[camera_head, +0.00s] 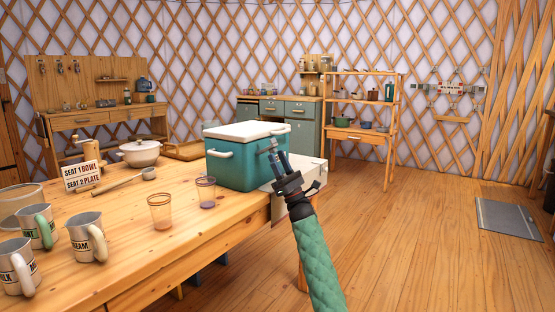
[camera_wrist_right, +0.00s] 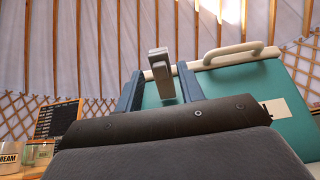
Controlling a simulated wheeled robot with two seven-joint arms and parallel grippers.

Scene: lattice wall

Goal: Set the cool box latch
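The cool box (camera_head: 232,165) is teal with a white lid and stands at the table's right end. Its lid looks down. Its grey latch (camera_head: 272,146) is on the right-hand side, near the lid edge; it also shows in the right wrist view (camera_wrist_right: 160,70). My right gripper (camera_head: 279,159) is at that side of the box. In the right wrist view my right gripper (camera_wrist_right: 161,86) is open, with one blue finger on each side of the latch and gaps between. Whether the latch is fastened I cannot tell. My left gripper is out of view.
The wooden table (camera_head: 130,225) carries two cups (camera_head: 160,211), several labelled mugs (camera_head: 87,237), a ladle (camera_head: 128,182), a white pot (camera_head: 140,152) and a seat sign (camera_head: 82,176). A pale box (camera_head: 310,172) is beside the cool box.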

